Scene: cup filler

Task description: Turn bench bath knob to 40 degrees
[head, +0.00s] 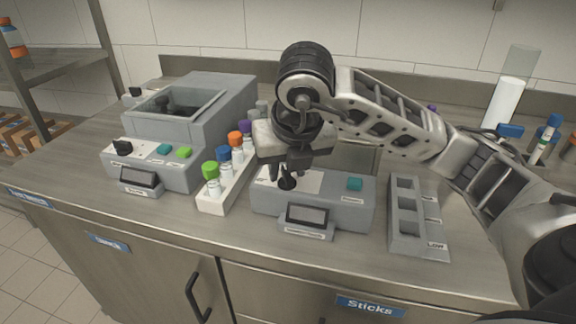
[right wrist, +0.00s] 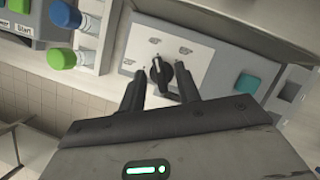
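A grey bench unit (head: 342,203) with a white dial plate, a teal button (head: 355,184) and a small dark display (head: 307,215) stands at the middle of the counter. Its black knob (right wrist: 160,74) sits on the white dial plate (right wrist: 147,48), which has several small labels too small to read. The knob shows partly under my right gripper in the head view (head: 287,183). My right gripper (head: 288,173) points down at it. In the right wrist view, its fingers (right wrist: 160,88) are open on both sides of the knob, with a visible gap. My left gripper is not in view.
A white rack (head: 212,205) of vials with coloured caps stands close left of the unit. A larger grey machine (head: 200,130) is farther left. A grey tray (head: 405,235) marked LOW stands on the right. The counter's front edge is clear.

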